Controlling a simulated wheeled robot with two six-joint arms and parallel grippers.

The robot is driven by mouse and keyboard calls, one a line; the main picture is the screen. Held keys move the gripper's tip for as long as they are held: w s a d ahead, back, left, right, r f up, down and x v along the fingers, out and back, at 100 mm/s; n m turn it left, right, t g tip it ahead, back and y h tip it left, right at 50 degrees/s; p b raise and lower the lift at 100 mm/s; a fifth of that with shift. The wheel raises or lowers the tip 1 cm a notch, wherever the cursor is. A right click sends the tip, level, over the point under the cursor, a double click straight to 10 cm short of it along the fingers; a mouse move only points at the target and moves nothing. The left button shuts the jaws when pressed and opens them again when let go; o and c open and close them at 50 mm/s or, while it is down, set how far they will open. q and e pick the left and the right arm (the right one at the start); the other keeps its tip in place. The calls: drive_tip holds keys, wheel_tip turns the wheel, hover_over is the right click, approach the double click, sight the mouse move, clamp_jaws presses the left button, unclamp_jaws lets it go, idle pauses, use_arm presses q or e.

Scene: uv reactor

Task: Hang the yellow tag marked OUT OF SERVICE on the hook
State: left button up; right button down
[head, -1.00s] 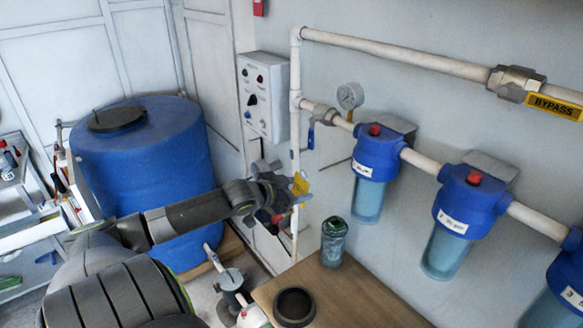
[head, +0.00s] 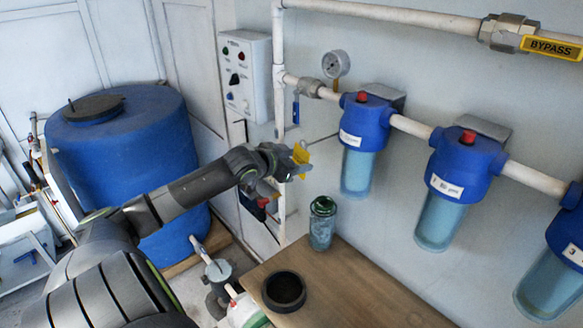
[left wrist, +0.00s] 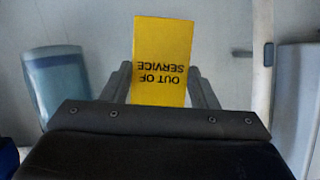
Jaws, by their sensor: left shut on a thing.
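The yellow tag (head: 301,154) is held by my left gripper (head: 295,164), which is shut on it. In the left wrist view the tag (left wrist: 162,60) stands up between the two fingers, its OUT OF SERVICE lettering upside down. A thin grey rod, which looks like the hook (head: 323,138), sticks out from the wall just right of and slightly above the tag in the head view. Tag and rod look close but apart; the depth between them is hard to tell. The tag's hole is not visible. My right gripper is not in view.
A white vertical pipe (head: 279,100) runs close behind my left gripper. A blue filter housing (head: 361,125) is to the right. A control box (head: 245,76) hangs above left.

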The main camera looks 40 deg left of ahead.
use_arm(q)
drive_tip(key=shift+b+x, duration=0.6)
drive_tip(key=shift+x, duration=0.2)
drive_tip(key=shift+w+d+f, duration=0.1)
drive_tip(key=shift+w, duration=0.45)
drive_tip(key=shift+f, duration=0.1)
drive_tip(key=o, duration=1)
drive_tip(key=shift+o, duration=0.2)
